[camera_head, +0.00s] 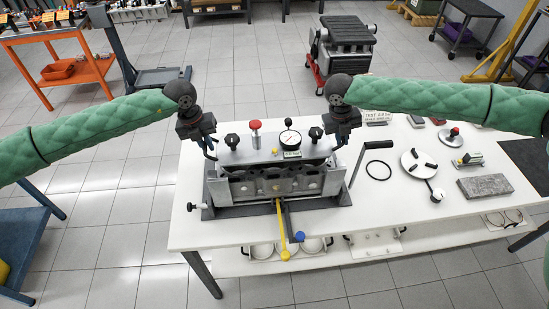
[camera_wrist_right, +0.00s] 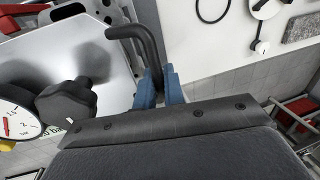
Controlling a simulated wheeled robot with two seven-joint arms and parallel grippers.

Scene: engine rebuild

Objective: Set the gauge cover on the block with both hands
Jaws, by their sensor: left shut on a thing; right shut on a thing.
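The gauge cover (camera_head: 262,154) is a light grey plate with black knobs, a red knob and a round white dial gauge (camera_head: 290,139). It lies over the engine block (camera_head: 275,182) at the table's middle; I cannot tell whether it touches the block all round. My left gripper (camera_head: 211,150) is shut on the handle at the cover's left end. My right gripper (camera_head: 339,142) is shut at the right end. In the right wrist view its blue fingers (camera_wrist_right: 159,90) close on the cover's bent black handle (camera_wrist_right: 138,42). The gauge and a black knob (camera_wrist_right: 67,103) show beside it.
The block stands in a dark fixture on the white table (camera_head: 400,222). A black ring (camera_head: 379,170), a round plate with black pads (camera_head: 419,163) and a grey slab (camera_head: 485,187) lie to the right. A yellow-ended lever (camera_head: 282,230) sticks out in front.

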